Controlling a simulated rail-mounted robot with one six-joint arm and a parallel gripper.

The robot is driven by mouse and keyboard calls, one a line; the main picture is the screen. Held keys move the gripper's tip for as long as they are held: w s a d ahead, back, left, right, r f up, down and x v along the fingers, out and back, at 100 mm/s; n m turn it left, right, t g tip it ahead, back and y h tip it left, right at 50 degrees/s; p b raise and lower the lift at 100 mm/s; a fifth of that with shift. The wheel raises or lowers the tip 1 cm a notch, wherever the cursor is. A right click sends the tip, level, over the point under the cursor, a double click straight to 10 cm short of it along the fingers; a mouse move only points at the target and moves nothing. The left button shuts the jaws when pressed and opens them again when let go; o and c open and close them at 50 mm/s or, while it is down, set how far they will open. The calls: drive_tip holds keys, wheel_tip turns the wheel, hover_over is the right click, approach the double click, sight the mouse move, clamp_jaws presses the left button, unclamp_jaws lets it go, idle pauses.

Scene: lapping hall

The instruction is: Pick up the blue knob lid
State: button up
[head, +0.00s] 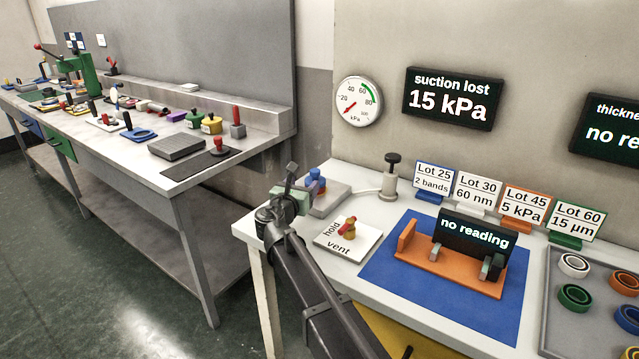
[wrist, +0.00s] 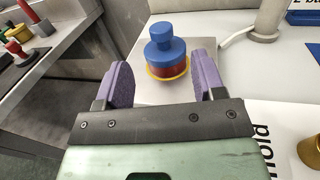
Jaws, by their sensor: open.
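The blue knob lid (wrist: 165,44) has a round knob on a wider blue disc. It sits on a red body with a yellow ring at its foot, on a pale grey plate (wrist: 135,86). In the head view the lid (head: 316,176) shows behind my gripper, partly hidden. My gripper (wrist: 163,70) is open and empty, with one purple finger to the left of the lid and one to the right. The lid appears centred just beyond the fingertips, and I see no contact. In the head view my gripper (head: 295,186) is at the table's left end.
A grey post with a black knob (head: 391,176) stands right of the lid. A white hold/vent plate (head: 335,252) with a brass and red valve (head: 347,228) lies in front. An orange stand (head: 445,273) is on a blue mat (head: 385,282). A long bench (head: 130,150) stands at left.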

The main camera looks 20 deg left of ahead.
sight(313, 174)
drive_tip(key=w, duration=0.9)
drive_tip(key=shift+d, duration=0.2)
drive_tip(key=shift+s, duration=0.1)
clamp_jaws()
